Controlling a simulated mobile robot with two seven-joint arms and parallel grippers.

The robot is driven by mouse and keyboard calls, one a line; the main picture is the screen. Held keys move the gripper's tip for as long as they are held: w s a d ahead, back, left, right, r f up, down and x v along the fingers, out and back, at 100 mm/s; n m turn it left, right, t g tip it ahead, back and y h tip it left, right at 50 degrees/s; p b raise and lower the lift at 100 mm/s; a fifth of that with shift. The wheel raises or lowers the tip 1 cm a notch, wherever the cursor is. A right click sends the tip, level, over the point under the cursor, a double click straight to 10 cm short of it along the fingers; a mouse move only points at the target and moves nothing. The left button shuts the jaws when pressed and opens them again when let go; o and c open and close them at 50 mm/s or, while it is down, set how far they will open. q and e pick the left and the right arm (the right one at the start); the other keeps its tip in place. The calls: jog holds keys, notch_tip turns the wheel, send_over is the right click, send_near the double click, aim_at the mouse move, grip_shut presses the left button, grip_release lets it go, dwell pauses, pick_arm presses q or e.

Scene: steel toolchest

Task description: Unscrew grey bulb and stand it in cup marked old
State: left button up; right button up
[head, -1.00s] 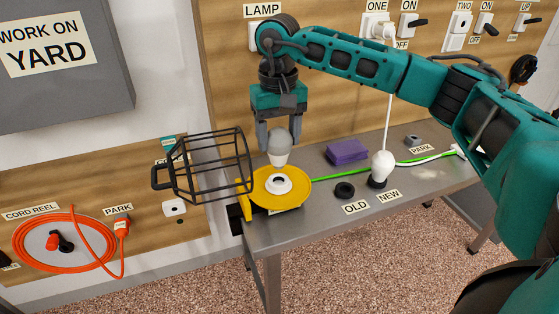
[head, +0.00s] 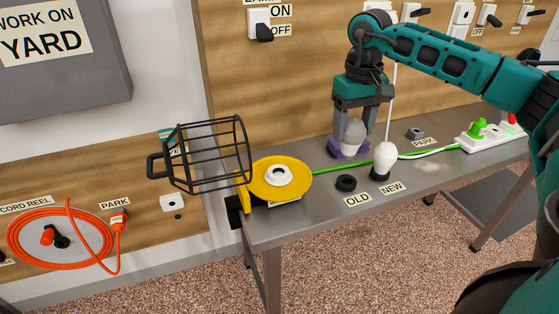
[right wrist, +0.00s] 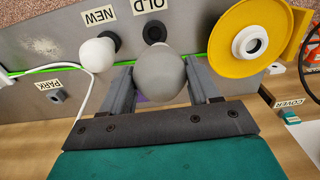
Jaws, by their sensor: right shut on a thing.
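My right gripper (head: 354,126) is shut on the grey bulb (head: 353,136) and holds it glass up above the bench, behind the OLD cup. In the right wrist view the bulb (right wrist: 158,76) sits between the two fingers and hides part of what lies below. The black cup marked OLD (head: 346,184) looks empty in the head view; it also shows in the right wrist view (right wrist: 154,33). The yellow lamp base (head: 262,187) has an empty white socket (head: 278,174). My left gripper is not in view.
A white bulb (head: 386,157) stands in the cup marked NEW (head: 379,175), close to the OLD cup. A purple block (head: 334,146) lies behind the grey bulb. The black wire cage (head: 208,155) stands open left of the lamp. A green cord (head: 338,168) crosses the bench.

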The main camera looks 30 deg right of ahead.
aim_at(354, 149)
jog(key=shift+s+d+f, duration=0.15)
jog(key=shift+s+d, duration=0.1)
jog(key=shift+d, duration=0.25)
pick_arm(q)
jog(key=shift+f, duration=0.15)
pick_arm(e)
jog(key=shift+f+b, duration=1.45)
jog(key=shift+f, duration=0.65)
jog(key=shift+f+b, duration=0.35)
jog(key=shift+f, duration=0.3)
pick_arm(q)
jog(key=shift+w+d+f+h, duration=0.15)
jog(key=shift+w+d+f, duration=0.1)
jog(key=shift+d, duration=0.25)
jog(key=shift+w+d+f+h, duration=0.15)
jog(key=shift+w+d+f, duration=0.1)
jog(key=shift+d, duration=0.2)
pick_arm(e)
jog(key=shift+f, duration=0.15)
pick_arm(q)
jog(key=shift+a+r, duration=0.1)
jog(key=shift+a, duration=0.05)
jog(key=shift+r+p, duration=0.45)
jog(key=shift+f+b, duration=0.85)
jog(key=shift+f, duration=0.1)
pick_arm(e)
jog(key=shift+f, duration=1.3)
